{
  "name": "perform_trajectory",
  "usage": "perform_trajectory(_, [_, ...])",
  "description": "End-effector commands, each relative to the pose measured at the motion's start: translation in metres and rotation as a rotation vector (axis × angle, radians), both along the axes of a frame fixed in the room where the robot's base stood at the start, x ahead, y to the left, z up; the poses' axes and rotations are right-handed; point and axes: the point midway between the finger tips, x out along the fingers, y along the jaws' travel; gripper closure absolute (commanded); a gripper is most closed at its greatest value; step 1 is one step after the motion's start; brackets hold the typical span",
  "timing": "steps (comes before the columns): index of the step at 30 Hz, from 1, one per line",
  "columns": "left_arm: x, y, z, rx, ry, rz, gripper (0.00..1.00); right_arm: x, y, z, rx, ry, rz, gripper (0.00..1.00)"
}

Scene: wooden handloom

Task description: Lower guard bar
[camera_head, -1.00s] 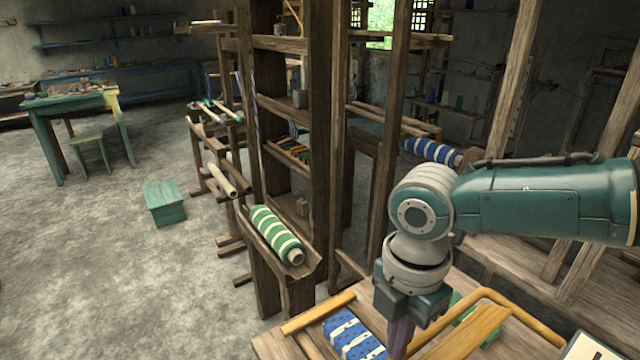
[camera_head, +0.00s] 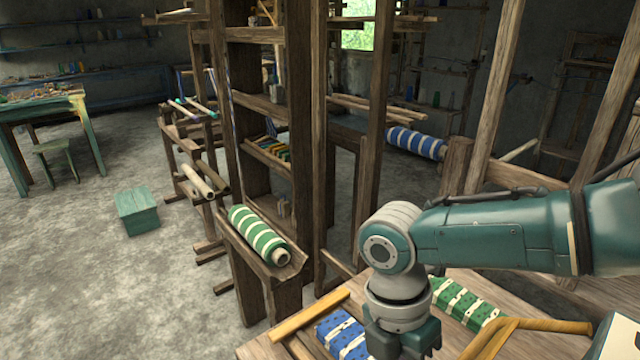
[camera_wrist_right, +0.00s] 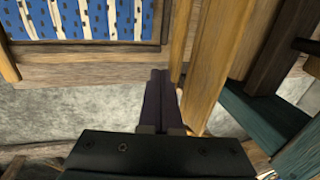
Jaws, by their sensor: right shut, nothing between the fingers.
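A yellow wooden bar with a bent end (camera_head: 530,326) lies over the bench at lower right in the head view; I cannot tell for sure that it is the guard bar. My right gripper body shows at the bottom of the head view, with its fingers out of frame. In the right wrist view my right gripper (camera_wrist_right: 161,78) is shut and empty. Its dark fingers point toward the bench edge, just left of a light wooden bar (camera_wrist_right: 222,62). I cannot tell whether they touch it. My left gripper is in neither view.
Blue patterned cloth (camera_head: 342,335) and green patterned cloth (camera_head: 465,303) lie on the wooden bench (camera_head: 250,350). A green-striped roll (camera_head: 257,235) rests on the loom frame behind. Tall loom posts (camera_head: 298,130) stand nearby. Open floor (camera_head: 110,290) lies at left.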

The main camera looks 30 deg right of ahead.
Motion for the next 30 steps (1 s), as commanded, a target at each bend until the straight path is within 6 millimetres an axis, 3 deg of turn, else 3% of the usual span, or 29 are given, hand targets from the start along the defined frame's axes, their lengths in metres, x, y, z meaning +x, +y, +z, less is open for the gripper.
perform_trajectory(3, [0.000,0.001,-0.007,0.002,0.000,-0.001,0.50,-0.009,-0.001,-0.015,-0.001,0.002,-0.001,1.00])
perform_trajectory(12, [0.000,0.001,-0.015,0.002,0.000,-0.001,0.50,-0.022,-0.002,-0.034,-0.001,0.001,-0.001,1.00])
perform_trajectory(30, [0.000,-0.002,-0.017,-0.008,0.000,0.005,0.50,-0.029,-0.002,-0.041,-0.001,0.000,-0.001,1.00])
